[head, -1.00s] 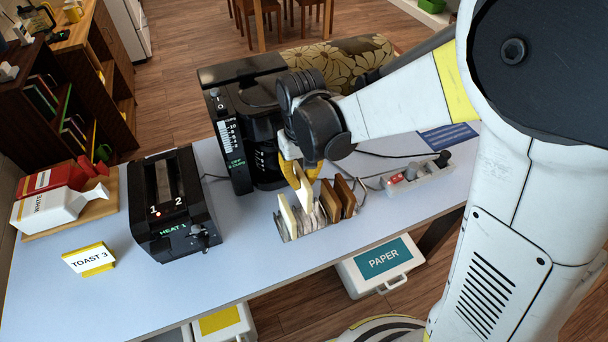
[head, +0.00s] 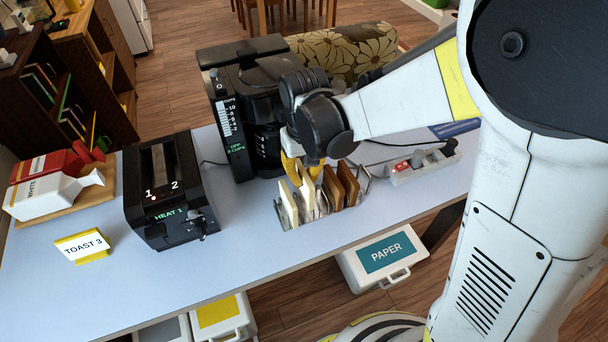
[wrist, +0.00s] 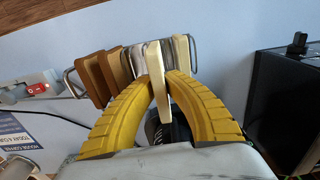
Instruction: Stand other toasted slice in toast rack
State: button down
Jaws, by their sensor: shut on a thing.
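The wire toast rack (head: 318,217) stands on the pale blue table, below my gripper (head: 300,165). My gripper's yellow fingers are shut on a pale slice (wrist: 157,76), upright at the rack; it also shows in the head view (head: 306,188). Whether its lower edge touches the rack floor is hidden. Another pale slice (head: 288,204) stands at the rack's left end, and in the wrist view it is just right of the held one (wrist: 184,55). Browner slices (head: 347,183) stand in the rack's other end.
A black coffee maker (head: 240,130) is close behind the rack. A power strip (head: 420,165) lies to the right. The table front is clear.

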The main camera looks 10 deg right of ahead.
aim_at(304, 191)
jog(key=shift+f+b, duration=2.3)
jog(key=shift+f, duration=0.65)
jog(key=c, duration=0.9)
grip_release()
jog(key=shift+r, duration=0.2)
notch_tip(304, 191, up, 8)
jog(key=p, duration=0.6)
jog(key=shift+f, duration=0.15)
jog(key=s+d+m+t+b, duration=0.1)
jog(key=s+d+t+b, duration=0.1)
jog(key=s+d+b, duration=0.1)
jog(key=s+d+r+m+t+b, duration=0.1)
jog(key=s+d+t+b, duration=0.1)
jog(key=s+d+b, duration=0.2)
jog(key=s+d+r+m+t+b, duration=0.1)
jog(key=s+d+t+b, duration=0.2)
jog(key=d, duration=0.3)
jog(key=shift+s+d+r, duration=0.15)
jog(key=shift+s+d, duration=0.05)
jog(key=shift+s, duration=0.1)
